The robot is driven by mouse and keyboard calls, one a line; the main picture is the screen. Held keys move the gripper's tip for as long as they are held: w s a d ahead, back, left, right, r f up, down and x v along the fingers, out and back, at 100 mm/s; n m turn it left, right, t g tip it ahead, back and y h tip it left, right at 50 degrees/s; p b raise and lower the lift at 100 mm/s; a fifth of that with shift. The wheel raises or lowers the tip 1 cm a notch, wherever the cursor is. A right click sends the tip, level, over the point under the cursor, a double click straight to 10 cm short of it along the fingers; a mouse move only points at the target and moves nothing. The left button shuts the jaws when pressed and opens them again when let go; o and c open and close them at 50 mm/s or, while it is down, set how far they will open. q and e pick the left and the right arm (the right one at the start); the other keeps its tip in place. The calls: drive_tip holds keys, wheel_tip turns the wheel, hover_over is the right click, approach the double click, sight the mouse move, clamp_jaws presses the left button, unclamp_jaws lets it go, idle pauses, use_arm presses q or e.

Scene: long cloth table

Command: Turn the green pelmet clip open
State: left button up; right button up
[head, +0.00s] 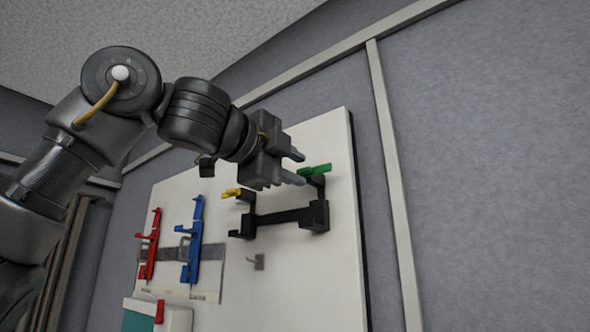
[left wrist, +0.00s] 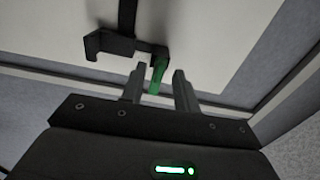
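The green pelmet clip (head: 315,170) sits at the top right end of a black bracket (head: 290,215) on the white board. In the head view it points out to the left and right as a short bar. My left gripper (head: 298,168) is just left of the clip, its two fingers apart and pointing at it. In the left wrist view the green clip (left wrist: 157,75) shows between the open fingertips (left wrist: 158,78), beside the black bracket (left wrist: 120,45). I cannot tell whether a finger touches it. My right gripper is not in view.
A yellow clip (head: 231,193) sits at the bracket's left end. Red (head: 149,245) and blue (head: 194,240) parts hang further left on the white board (head: 335,260). A small grey hook (head: 257,261) is below the bracket. The grey wall to the right is clear.

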use_arm(q)
drive_tip(key=b+v, duration=0.4)
drive_tip(key=v, duration=0.6)
drive_tip(key=shift+a, duration=0.1)
